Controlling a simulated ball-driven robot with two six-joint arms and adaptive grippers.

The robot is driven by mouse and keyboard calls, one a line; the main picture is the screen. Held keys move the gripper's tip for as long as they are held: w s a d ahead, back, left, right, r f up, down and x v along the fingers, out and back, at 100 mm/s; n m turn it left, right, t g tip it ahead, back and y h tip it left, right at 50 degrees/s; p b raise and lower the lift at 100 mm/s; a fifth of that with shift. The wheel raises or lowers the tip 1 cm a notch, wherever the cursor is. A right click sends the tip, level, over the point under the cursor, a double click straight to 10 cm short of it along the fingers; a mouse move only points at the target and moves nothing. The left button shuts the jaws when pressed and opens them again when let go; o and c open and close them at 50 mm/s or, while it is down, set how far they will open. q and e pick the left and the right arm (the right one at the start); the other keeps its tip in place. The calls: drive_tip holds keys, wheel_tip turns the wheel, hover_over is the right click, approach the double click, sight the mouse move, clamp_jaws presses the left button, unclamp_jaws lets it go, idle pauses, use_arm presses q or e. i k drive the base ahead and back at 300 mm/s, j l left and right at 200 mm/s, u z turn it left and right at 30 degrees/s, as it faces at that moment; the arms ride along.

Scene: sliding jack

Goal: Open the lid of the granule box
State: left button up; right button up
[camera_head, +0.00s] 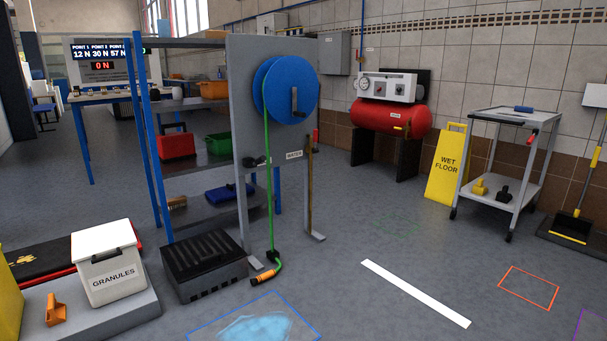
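The granule box (113,276) is a white bin labelled "GRANULES" at the lower left. It stands upright on a low grey platform (136,309). Its white lid (103,238) lies shut on top, with a dark handle or latch at the front upper edge. An orange scoop (55,311) stands on the platform to the left of the box. Neither of my grippers shows in the head view.
A dark slatted crate (204,266) stands just right of the box, before a blue-framed shelf (207,160). A hose reel (286,90) hangs on its panel. A yellow object (9,305) is cut off at the left edge. Open floor lies at centre right.

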sight(93, 243)
drive_tip(key=u, duration=2.1)
drive_tip(key=i+l+u, duration=0.1)
drive_tip(key=i+l, duration=0.2)
drive_tip(key=i+l+u, duration=0.1)
drive_tip(key=i+l, duration=0.15)
drive_tip(key=l, duration=0.15)
drive_tip(key=i+l+u, duration=0.1)
drive_tip(key=i+l, duration=0.15)
drive_tip(key=l, duration=0.15)
